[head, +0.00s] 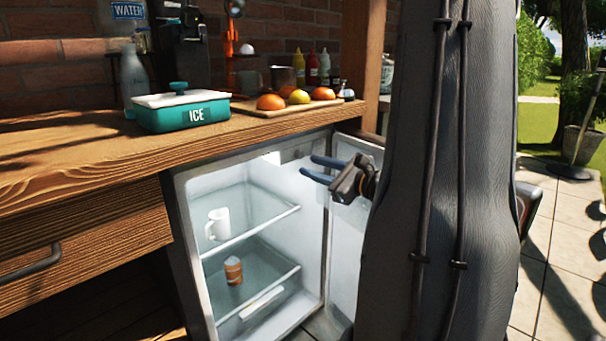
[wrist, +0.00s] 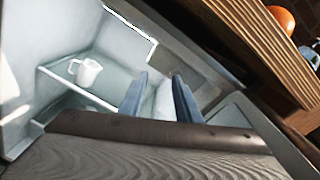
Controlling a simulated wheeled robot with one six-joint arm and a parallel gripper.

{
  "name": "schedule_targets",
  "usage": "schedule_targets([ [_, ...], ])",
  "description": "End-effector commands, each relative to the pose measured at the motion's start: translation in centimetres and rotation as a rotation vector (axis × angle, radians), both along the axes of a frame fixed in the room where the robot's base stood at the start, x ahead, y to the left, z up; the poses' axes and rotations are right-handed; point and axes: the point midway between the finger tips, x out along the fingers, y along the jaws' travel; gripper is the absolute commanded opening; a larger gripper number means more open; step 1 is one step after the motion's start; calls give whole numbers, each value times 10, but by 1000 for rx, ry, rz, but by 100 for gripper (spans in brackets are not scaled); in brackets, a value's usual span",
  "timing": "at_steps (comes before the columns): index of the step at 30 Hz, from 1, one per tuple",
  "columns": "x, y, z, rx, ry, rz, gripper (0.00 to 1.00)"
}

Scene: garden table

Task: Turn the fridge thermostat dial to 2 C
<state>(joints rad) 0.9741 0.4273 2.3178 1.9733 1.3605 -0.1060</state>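The fridge (head: 312,225) stands open under the wooden counter, its pale interior lit. My gripper (head: 308,166) is at the upper right of the fridge opening, its blue fingers pointing left into it. The fingers are apart with nothing seen between them, so it is open. In the wrist view the gripper (wrist: 161,78) points into the fridge (wrist: 60,35), which appears tilted. A bright light strip (wrist: 130,24) shows near the fridge ceiling. I cannot make out the thermostat dial or its markings in either view.
A white mug (head: 217,225) stands on the upper shelf and an orange-brown cup (head: 233,271) below it. The fridge door (head: 343,225) is open to the right. The counter (head: 90,160) overhangs the fridge, carrying a teal ICE box (head: 185,112) and a fruit board (head: 265,108).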

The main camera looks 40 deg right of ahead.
Motion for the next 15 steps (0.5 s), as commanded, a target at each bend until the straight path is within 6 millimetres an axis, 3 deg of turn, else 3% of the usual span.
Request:
schedule_targets([
  [1, -2, -14, -3, 9, -17, -38, 30],
  [5, -3, -30, -2, 18, -42, -83, 30],
  [15, 42, -28, -1, 18, -45, -84, 30],
])
